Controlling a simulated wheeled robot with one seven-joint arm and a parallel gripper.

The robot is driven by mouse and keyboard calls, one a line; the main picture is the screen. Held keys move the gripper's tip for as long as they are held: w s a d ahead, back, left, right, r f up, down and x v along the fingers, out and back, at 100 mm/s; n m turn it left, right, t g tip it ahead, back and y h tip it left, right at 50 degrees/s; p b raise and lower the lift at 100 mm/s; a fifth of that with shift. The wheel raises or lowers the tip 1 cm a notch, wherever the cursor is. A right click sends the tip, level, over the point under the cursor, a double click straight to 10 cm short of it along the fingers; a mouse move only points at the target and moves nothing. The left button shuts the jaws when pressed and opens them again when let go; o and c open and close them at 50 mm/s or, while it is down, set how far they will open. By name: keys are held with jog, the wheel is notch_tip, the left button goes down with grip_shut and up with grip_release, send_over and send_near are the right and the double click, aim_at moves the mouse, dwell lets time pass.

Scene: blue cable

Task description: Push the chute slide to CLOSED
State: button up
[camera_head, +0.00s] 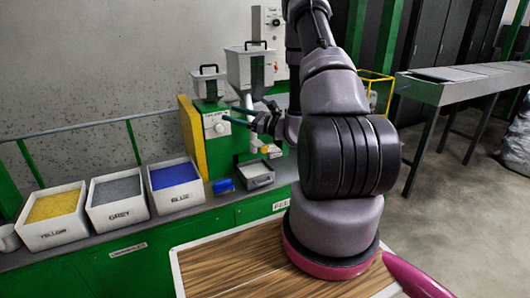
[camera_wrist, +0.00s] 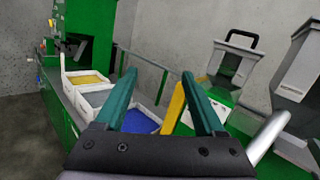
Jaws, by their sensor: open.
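A grey hopper (camera_head: 250,66) stands at the back of the green machine (camera_head: 212,122), with a pale chute tube (camera_head: 249,103) below it. The tube also shows at the right of the wrist view (camera_wrist: 268,138). I cannot make out the chute slide or its CLOSED mark for certain; my gripper and arm cover part of that area. My gripper (camera_head: 236,115) is in front of the machine, pointing left, its teal fingers apart. In the wrist view my gripper (camera_wrist: 157,78) is open with nothing held between the fingertips. I cannot tell whether it touches the chute.
Yellow (camera_head: 53,215), grey (camera_head: 118,198) and blue (camera_head: 175,184) granule bins line the green bench at left. A grey drawer-like tray (camera_head: 256,175) and a small blue item (camera_head: 223,186) sit before the machine. A lidded container (camera_head: 209,83) stands left of the hopper. A wooden tabletop (camera_head: 230,265) is in front.

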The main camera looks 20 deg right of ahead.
jog(key=d+f+m+t+h, duration=0.4)
jog(key=d+f+m+h, duration=0.25)
jog(key=f, duration=0.35)
jog(key=m+h, duration=0.4)
jog(key=h, duration=0.3)
send_near(265, 151)
jog(key=w, duration=1)
jog(key=shift+w+a+r, duration=0.1)
jog(key=shift+w+r, duration=0.1)
jog(key=shift+w, duration=0.1)
grip_shut()
